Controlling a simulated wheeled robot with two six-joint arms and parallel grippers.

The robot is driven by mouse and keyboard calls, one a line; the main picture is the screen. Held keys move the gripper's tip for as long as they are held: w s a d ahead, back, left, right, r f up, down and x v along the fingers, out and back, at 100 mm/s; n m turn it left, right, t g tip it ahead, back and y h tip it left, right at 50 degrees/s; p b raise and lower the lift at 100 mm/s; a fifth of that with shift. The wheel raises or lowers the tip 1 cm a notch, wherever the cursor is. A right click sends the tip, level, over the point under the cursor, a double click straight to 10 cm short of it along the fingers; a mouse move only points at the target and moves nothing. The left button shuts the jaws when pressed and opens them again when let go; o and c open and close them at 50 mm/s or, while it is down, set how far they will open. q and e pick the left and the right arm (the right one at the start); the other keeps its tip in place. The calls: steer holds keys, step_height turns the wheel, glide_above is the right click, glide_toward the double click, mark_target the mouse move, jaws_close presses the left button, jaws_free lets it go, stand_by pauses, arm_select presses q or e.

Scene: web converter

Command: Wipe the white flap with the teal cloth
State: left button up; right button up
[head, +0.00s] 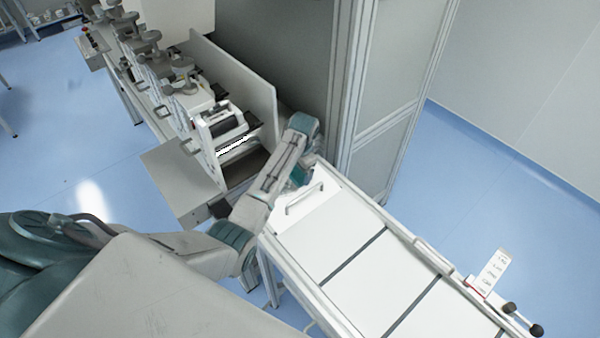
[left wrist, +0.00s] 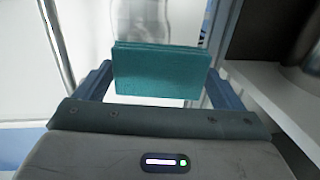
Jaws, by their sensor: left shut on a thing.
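The teal cloth (left wrist: 161,74) is a folded block held between the two fingers of my left gripper (left wrist: 155,82) in the left wrist view. In the head view my left arm reaches forward from the left, and the left gripper (head: 300,174) is at the far end of the white bench, largely hidden by my own arm. A white flap with a bar handle (head: 304,208) lies at that end of the bench, right beside the gripper. Whether the cloth touches the flap cannot be told. My right gripper is in neither view.
The white bench top (head: 345,240) has dark seams and runs toward the lower right. A printed sign (head: 493,272) and dark knobs (head: 522,318) are at its near right edge. The converter machine (head: 220,130) stands left of my arm, and a grey cabinet (head: 345,90) stands behind.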

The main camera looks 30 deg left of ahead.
arm_select(q)
steer(key=shift+a+r, duration=0.1)
steer(key=shift+a, duration=0.3)
steer(key=shift+s+a, duration=0.1)
steer(key=shift+a, duration=0.15)
steer(key=shift+d+r, duration=0.2)
steer(key=shift+r, duration=0.75)
steer(key=shift+d+r, duration=0.15)
steer(key=shift+r, duration=0.8)
steer(key=shift+s+d+r, duration=0.15)
steer(key=shift+d+r, duration=0.05)
steer(key=shift+r, duration=0.9)
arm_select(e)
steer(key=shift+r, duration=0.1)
arm_select(q)
steer(key=r, duration=0.3)
steer(key=shift+s+d, duration=0.1)
steer(key=shift+d, duration=0.1)
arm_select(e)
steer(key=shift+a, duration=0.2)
